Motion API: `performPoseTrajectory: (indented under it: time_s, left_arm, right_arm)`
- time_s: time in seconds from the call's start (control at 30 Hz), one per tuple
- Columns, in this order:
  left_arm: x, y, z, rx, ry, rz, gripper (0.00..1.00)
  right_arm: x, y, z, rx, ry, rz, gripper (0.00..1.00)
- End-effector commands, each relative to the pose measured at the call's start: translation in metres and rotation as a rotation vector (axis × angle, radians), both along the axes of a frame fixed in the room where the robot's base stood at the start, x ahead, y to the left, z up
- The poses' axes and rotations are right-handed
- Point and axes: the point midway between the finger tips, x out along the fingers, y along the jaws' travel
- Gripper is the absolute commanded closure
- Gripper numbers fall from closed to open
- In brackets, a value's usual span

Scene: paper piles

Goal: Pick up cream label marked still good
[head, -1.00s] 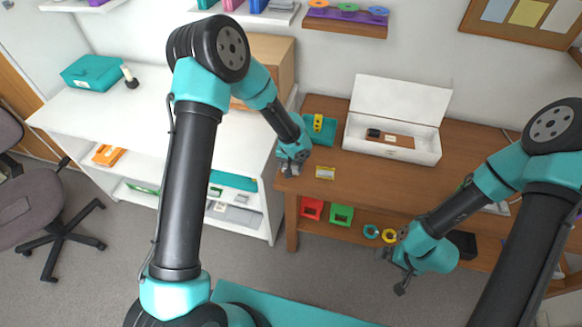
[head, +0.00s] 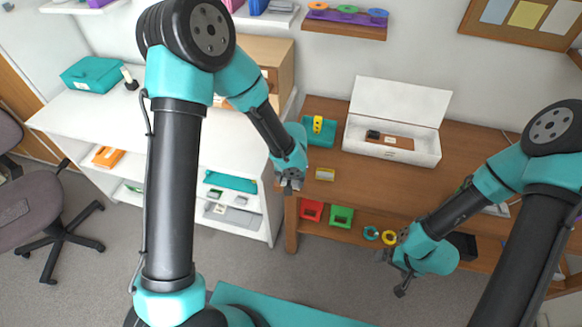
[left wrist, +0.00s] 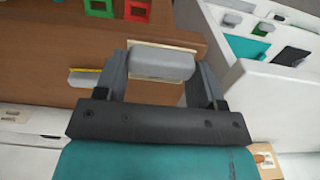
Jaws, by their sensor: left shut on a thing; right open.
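My left gripper (head: 290,184) is at the left front corner of the wooden desk. In the left wrist view its two fingers (left wrist: 161,75) are closed on the sides of a grey block with a cream plate showing around it, the cream label (left wrist: 145,49). Any writing on it is not readable. The gap below it is hard to judge. A second label, yellow with a grey block (head: 325,174), lies on the desk just to the right; it also shows in the left wrist view (left wrist: 84,79). My right gripper (head: 403,280) is open and empty, in front of the desk.
A teal tray (head: 318,142) holding a yellow piece and an open white box (head: 390,150) stand behind on the desk. Red (head: 311,211) and green (head: 341,216) holders sit on the shelf below. A white shelf unit (head: 262,238) is close on the left.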

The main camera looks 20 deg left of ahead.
Motion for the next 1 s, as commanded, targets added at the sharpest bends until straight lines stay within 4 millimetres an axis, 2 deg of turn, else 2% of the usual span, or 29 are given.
performPoseTrajectory:
  time_s: [0.03,0.2,0.4,0.6,1.0]
  left_arm:
    - [-0.011,-0.003,0.001,0.001,0.002,-0.003,0.59]
    - [-0.041,-0.011,0.004,0.001,0.002,-0.003,0.59]
    - [-0.064,-0.018,0.006,0.000,0.001,-0.002,0.59]
    - [-0.073,-0.021,0.007,0.000,0.000,0.000,0.59]
    - [-0.074,-0.021,0.007,0.000,0.000,0.000,0.59]
  right_arm:
    - [0.000,0.000,0.000,0.000,0.000,0.000,0.00]
    - [0.000,0.000,0.000,0.000,0.000,0.000,0.00]
    - [0.000,0.000,0.000,0.000,0.000,0.000,0.00]
    - [0.000,0.000,0.000,0.000,0.000,0.000,0.00]
    - [0.000,0.000,0.000,0.000,0.000,0.000,0.00]
